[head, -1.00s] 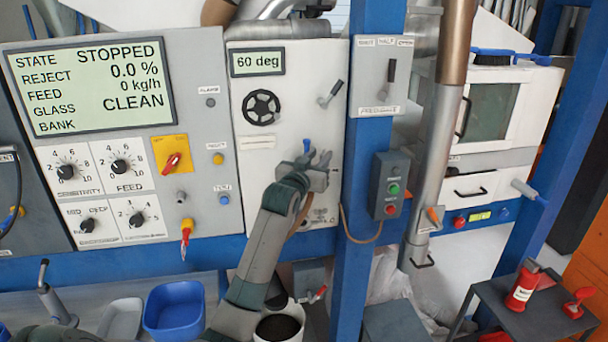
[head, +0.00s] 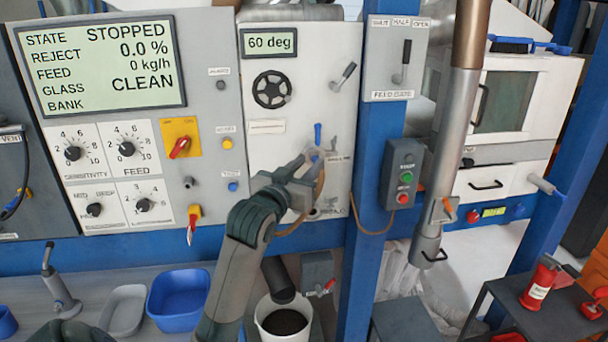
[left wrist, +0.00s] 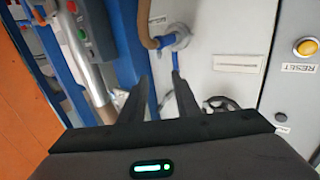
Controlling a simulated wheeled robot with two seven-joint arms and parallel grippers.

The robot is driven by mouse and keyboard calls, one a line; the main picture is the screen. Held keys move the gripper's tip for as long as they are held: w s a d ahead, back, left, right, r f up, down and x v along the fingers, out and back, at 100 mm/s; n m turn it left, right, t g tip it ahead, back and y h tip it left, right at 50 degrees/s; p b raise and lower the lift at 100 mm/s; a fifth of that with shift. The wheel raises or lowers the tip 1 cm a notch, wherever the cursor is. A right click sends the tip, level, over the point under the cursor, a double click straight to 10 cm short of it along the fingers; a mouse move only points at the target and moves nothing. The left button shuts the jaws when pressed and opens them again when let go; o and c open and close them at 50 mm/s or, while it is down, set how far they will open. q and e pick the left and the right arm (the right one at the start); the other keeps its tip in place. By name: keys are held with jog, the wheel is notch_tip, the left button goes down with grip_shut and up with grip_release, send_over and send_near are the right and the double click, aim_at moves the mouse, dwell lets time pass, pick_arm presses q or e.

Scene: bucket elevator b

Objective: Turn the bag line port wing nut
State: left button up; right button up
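The bag line port (left wrist: 175,38) is a round grey fitting on the white cabinet panel, with a tan hose and a blue lever (left wrist: 177,68) at it. The blue lever also shows in the head view (head: 318,134), just above my left gripper (head: 309,168). I cannot make out the wing nut as a separate part. In the left wrist view my left gripper (left wrist: 160,86) has its two fingers apart with nothing held between them. The lever's end is close to the fingertips; contact cannot be told. In the head view the gripper hides part of the port. My right gripper is not seen.
The tan hose (head: 320,190) loops beside my gripper. A blue post (head: 372,180) with a start/stop box (head: 402,172) stands to the right. A black handwheel (head: 271,90) is above. A white bucket (head: 284,318) and blue bin (head: 178,305) are below.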

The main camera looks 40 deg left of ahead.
aim_at(332, 141)
pick_arm(q)
jog(key=shift+v, duration=0.85)
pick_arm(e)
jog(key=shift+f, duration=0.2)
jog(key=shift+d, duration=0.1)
